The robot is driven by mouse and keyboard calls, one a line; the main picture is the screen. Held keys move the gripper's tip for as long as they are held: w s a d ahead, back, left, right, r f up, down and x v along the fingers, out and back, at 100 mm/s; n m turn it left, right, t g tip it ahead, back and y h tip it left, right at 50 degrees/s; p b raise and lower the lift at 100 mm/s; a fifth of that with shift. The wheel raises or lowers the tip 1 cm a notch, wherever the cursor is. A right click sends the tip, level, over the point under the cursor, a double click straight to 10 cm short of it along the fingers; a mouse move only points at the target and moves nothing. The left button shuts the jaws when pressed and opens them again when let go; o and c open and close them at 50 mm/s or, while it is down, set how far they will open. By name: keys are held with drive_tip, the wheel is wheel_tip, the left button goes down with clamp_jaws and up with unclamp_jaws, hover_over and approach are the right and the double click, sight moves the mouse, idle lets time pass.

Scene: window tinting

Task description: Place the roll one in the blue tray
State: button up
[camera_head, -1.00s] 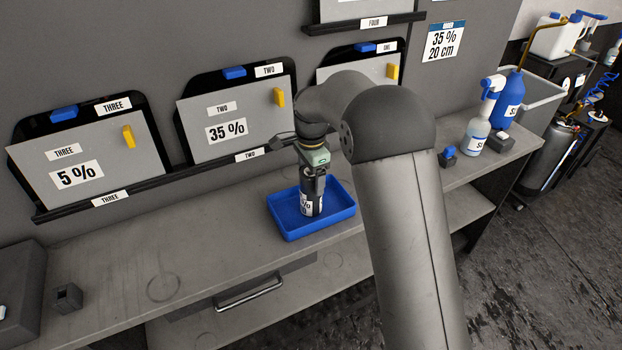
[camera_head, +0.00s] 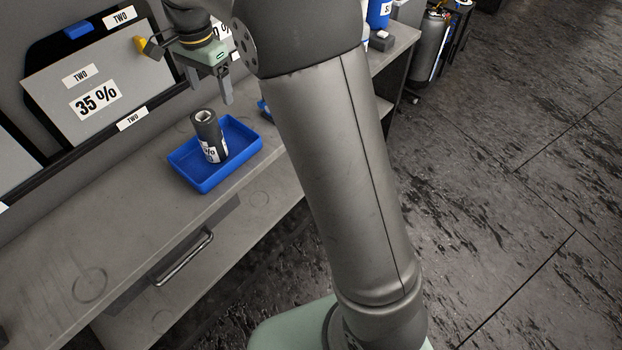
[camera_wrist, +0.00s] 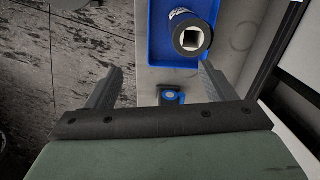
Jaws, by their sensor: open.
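The roll (camera_head: 209,136) is dark with a white label and stands upright in the blue tray (camera_head: 241,138) on the bench. My gripper (camera_head: 213,101) is open and empty, above the roll and apart from it. In the wrist view the roll (camera_wrist: 190,36) shows its square hollow end at the top, inside the blue tray (camera_wrist: 158,32). My gripper's two fingers (camera_wrist: 157,88) are spread apart there with nothing between them but a view of the bench and a small dark block with a blue top below.
The grey bench (camera_head: 130,210) runs along the wall, with clear surface to the left of the tray. A panel marked 35 % (camera_head: 95,70) leans behind it. The small dark block with a blue top (camera_wrist: 171,96) is near the tray. A drawer handle (camera_head: 184,257) sits below.

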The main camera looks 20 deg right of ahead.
drive_tip(key=s+d+n, duration=0.3)
drive_tip(key=s+d, duration=0.2)
drive_tip(key=s, duration=0.3)
drive_tip(key=s+d+n, duration=0.3)
drive_tip(key=s+d, duration=0.2)
drive_tip(key=s, duration=0.3)
drive_tip(key=s+d+f+n, duration=0.1)
drive_tip(key=s+f+n, duration=0.1)
drive_tip(key=s, duration=0.5)
drive_tip(key=s+d+f+n, duration=0.2)
drive_tip(key=s+f, duration=0.2)
drive_tip(key=s, duration=0.3)
drive_tip(key=shift+s+d+f+n+t, duration=0.2)
drive_tip(key=shift+s+d+n+t, duration=0.1)
drive_tip(key=shift+s, duration=0.1)
